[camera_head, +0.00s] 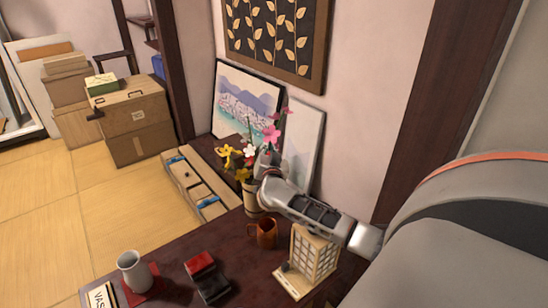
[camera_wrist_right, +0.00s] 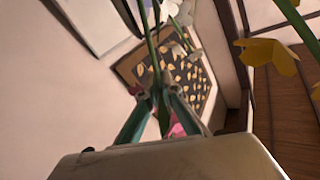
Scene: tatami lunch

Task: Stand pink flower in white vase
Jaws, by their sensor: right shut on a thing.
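The pink flower (camera_head: 271,136) stands highest in a bunch with a white flower (camera_head: 249,152) and yellow flowers (camera_head: 242,174) at a tan container (camera_head: 251,200) by the wall. My right gripper (camera_head: 264,174) reaches in from the right among the stems. In the right wrist view the gripper (camera_wrist_right: 160,95) is shut on a green stem, with pink petals (camera_wrist_right: 180,126) partly hidden between its fingers. The white vase (camera_head: 133,272) stands upright and apart on a red mat (camera_head: 148,290) at the front left of the dark table. My left gripper is not in view.
An orange-brown mug (camera_head: 264,232) stands just in front of the container. A wooden lattice lantern (camera_head: 312,257) stands under my right forearm. A red and black object (camera_head: 206,277) lies between vase and lantern. Framed pictures (camera_head: 247,100) lean on the wall.

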